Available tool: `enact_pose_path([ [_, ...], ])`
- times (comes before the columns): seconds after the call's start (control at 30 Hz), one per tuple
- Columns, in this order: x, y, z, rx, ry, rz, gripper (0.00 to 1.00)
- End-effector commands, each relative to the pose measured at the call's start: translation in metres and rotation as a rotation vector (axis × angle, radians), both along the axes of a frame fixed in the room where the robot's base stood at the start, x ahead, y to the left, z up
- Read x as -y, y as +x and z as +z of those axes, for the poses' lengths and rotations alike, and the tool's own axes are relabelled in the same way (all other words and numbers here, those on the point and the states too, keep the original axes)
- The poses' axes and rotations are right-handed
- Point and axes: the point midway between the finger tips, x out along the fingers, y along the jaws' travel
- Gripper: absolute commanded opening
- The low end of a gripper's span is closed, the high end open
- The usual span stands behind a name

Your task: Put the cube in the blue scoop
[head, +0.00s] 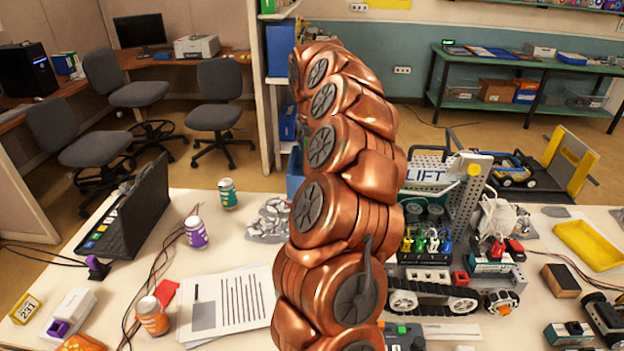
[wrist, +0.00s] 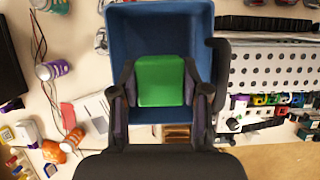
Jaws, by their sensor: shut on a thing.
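A green cube (wrist: 161,88) shows in the middle of the wrist view. My gripper (wrist: 160,72) is shut on it, with a dark finger on each side. The blue scoop (wrist: 160,16), a deep blue box-like thing with raised walls, lies behind the cube and both fingers. The cube appears within the scoop's outline, but I cannot tell whether it is below the rim or touching the floor. In the head view my copper arm hides my gripper and the cube. I cannot surely pick out the scoop there.
In the head view, a laptop (head: 127,212), cans (head: 195,232), papers (head: 232,305) and cables lie on the white table left of my arm. A tracked robot (head: 440,290) and a yellow tray (head: 590,245) are right. A perforated plate (wrist: 275,75) stands right of the scoop.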

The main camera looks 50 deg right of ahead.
Motion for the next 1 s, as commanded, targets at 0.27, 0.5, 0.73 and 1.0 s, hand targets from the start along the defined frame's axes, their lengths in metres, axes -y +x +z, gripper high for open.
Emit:
enact_pose_path([
  [0.27, 0.0, -0.002, -0.036, -0.006, 0.003, 0.002, 0.06],
  [0.5, 0.0, -0.001, -0.054, -0.002, 0.001, 0.001, 0.06],
  [0.73, 0.0, -0.001, -0.073, -0.001, 0.002, 0.0, 0.06],
  [1.0, 0.0, 0.0, -0.097, -0.001, 0.002, 0.0, 0.06],
])
